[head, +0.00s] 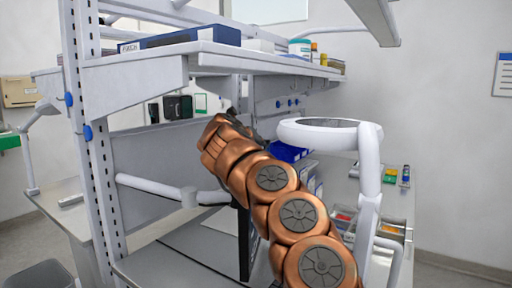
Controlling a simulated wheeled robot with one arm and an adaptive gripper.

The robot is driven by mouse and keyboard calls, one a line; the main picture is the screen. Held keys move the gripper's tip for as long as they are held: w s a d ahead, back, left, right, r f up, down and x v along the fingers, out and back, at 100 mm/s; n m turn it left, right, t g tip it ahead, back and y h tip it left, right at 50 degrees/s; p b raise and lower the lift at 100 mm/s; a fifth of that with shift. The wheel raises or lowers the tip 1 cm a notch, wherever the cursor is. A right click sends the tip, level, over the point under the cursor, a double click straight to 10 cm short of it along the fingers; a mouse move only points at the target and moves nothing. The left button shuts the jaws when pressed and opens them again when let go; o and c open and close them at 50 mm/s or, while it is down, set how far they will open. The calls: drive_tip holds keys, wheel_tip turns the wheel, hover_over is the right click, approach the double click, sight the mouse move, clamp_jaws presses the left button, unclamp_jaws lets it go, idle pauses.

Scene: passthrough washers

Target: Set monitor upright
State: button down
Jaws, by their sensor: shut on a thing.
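The monitor (245,245) shows as a thin, dark, nearly edge-on panel, just left of my arm's lower links. A white jointed support arm (155,190) reaches toward it from the left post. My arm hides much of the monitor, so its exact tilt is hard to tell. My gripper (238,122) shows only as small dark parts beyond the copper wrist, below the upper shelf. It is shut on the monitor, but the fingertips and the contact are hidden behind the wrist.
An upper shelf (130,82) carries boxes and jars close above my wrist. A slotted upright post (95,150) stands left. A white round-headed lamp (330,133) on a thick arm stands close right of my arm. Open trays (390,230) lie behind it.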

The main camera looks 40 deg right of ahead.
drive_tip(key=c, duration=1.5)
unclamp_jaws()
drive_tip(key=v, duration=1.2)
drive_tip(key=shift+f, duration=0.15)
